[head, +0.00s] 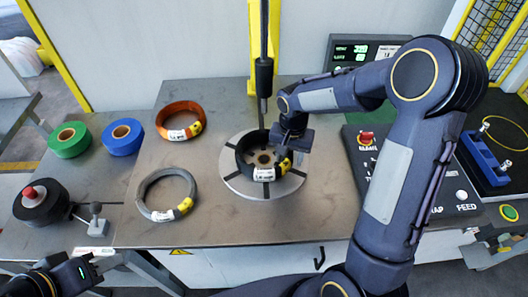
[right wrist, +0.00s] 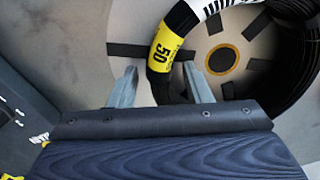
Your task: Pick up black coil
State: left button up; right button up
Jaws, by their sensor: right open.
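The black coil (head: 246,172) lies on the round grey turntable (head: 236,187) in the middle of the table. It carries a white label and a yellow tag, and its far right side is partly hidden by my right gripper (head: 287,151). In the right wrist view, my right gripper (right wrist: 160,90) is open, with the coil's yellow-tagged section (right wrist: 162,62) between or just beyond its two fingers. I cannot tell whether the fingers touch it. The coil's bare black windings (right wrist: 293,65) show at the right. My left gripper (head: 84,272) is at the lower left, away from the coil; its jaws are unclear.
An orange coil (head: 177,111) and a grey coil (head: 146,204) lie left of the turntable. A dark vertical post (head: 264,78) stands behind the coil. A control panel (head: 365,150) is at the right.

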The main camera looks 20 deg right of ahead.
jog(key=shift+f, duration=0.2)
grip_shut()
dwell(1.2)
jog(key=shift+w+r, duration=0.1)
